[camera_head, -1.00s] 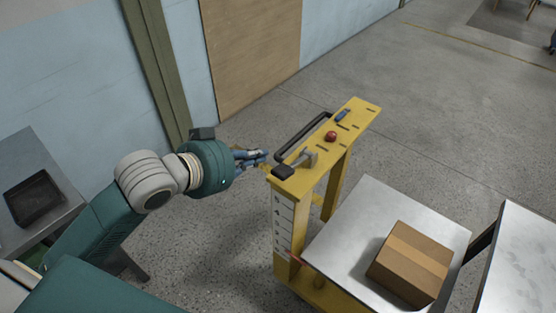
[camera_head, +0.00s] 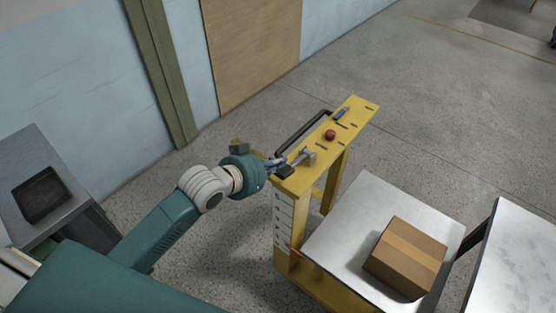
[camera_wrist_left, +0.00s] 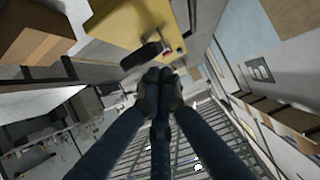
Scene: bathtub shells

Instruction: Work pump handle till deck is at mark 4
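The yellow pump lift (camera_head: 352,118) stands right of my left arm. Its pump handle, a grey lever with a black grip (camera_head: 285,173), sticks out at the near end of the post top; the grip also shows in the left wrist view (camera_wrist_left: 143,56). My left gripper (camera_head: 279,163) is beside the grip; its fingers (camera_wrist_left: 160,76) are together with nothing visible between them, and contact is unclear. The silver deck (camera_head: 335,235) carries a cardboard box (camera_head: 406,257). A white mark scale (camera_head: 283,220) runs down the post; a red pointer (camera_head: 296,251) sits low on it, its digit unreadable. My right gripper is out of view.
A black push bar (camera_head: 302,133), a red knob (camera_head: 330,134) and a blue part (camera_head: 341,115) are on the post top. A grey table with a black tray (camera_head: 42,196) stands left. A metal table (camera_head: 520,260) is beyond the deck. Floor behind the lift is clear.

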